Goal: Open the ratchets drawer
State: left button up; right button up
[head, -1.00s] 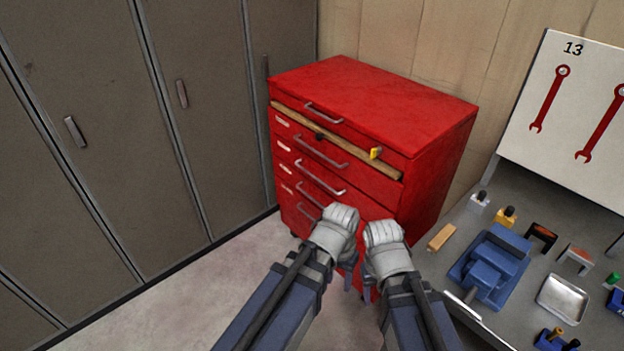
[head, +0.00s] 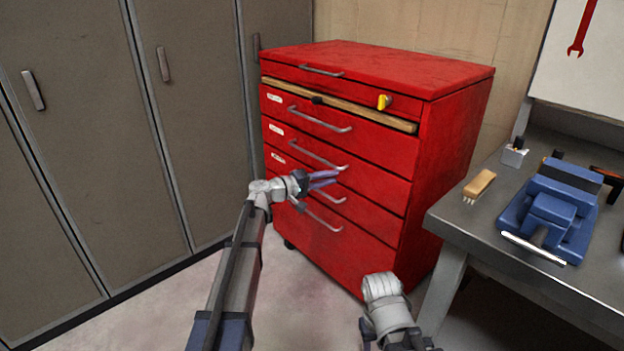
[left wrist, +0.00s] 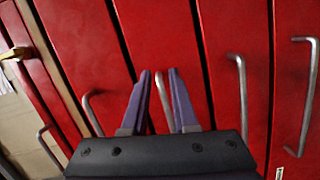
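A red drawer cabinet (head: 455,160) stands against the wall with its drawers stacked and shut. Several white labels (head: 276,128) sit at the drawers' left edges, too small to read, so I cannot tell which drawer is ratchets. My left gripper (head: 328,179) is at the cabinet front, just below the third handle from the top (head: 317,155). In the left wrist view, its purple fingers (left wrist: 159,76) are apart, and that handle (left wrist: 152,118) shows between them, not gripped. My right gripper (head: 369,332) hangs low in front of the cabinet; its fingers are mostly hidden.
A wooden bar (head: 350,106) runs across the cabinet below the top drawer, near a yellow key or lock (head: 384,101). Grey lockers (head: 90,130) stand at left. A workbench (head: 470,222) with a blue vise (head: 555,212) and a brush (head: 479,185) is at right.

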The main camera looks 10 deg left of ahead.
aim_at(312, 155)
pick_arm(q)
jog(key=w+a+f+n+t+y+b, duration=0.1)
jog(key=w+a+n+t+b, duration=0.5)
jog(key=a, duration=0.7)
jog(key=shift+m+g, duration=0.3)
jog(key=shift+m, duration=0.4)
jog(key=shift+f+p+x, duration=0.1)
jog(key=shift+p+x, duration=0.55)
jog(key=shift+x, duration=1.45)
jog(key=shift+f+p+x, duration=0.15)
jog(key=shift+p+x, duration=0.45)
jog(key=shift+x, duration=1.55)
jog(key=shift+d, duration=0.1)
pick_arm(e)
notch_tip(312, 155, down, 6)
jog(key=shift+r, duration=0.15)
pick_arm(q)
jog(key=shift+c, duration=0.2)
grip_shut()
jog(key=shift+s, duration=0.1)
